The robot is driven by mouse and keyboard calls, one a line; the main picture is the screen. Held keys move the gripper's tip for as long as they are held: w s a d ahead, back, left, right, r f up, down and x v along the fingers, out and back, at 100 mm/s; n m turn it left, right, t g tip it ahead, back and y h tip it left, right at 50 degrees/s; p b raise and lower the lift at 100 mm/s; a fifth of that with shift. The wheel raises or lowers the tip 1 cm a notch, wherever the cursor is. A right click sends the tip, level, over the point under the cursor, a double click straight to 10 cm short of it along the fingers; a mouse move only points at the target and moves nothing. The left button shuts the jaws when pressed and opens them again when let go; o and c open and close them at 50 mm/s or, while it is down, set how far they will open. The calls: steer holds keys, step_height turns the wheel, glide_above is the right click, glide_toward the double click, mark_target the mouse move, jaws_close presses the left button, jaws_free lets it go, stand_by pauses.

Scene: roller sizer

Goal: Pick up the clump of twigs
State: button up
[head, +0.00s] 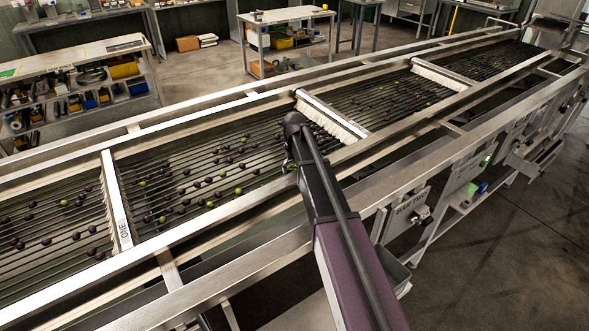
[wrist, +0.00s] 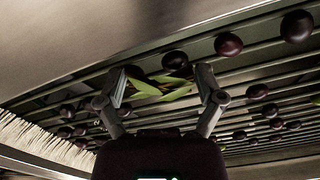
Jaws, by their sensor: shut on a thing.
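The clump of twigs (wrist: 158,88) shows in the wrist view as narrow green leaves with thin stems, at the rollers of the sizer (head: 240,160). My gripper (wrist: 162,84) has one finger on each side of the clump and is shut on it. Whether the clump still touches the rollers is hard to tell. In the head view my arm reaches over the near rail, and its end hides most of the gripper and the clump.
Dark and green olives (head: 210,203) lie scattered on the rollers, several close to my fingers in the wrist view. A white brush bar (head: 331,117) crosses the sizer just right of my arm's end. Metal side rails (head: 455,152) bound the bed.

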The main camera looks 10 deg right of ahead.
mark_target(295, 167)
steer(key=shift+r+p, duration=4.45)
steer(key=shift+r, duration=0.2)
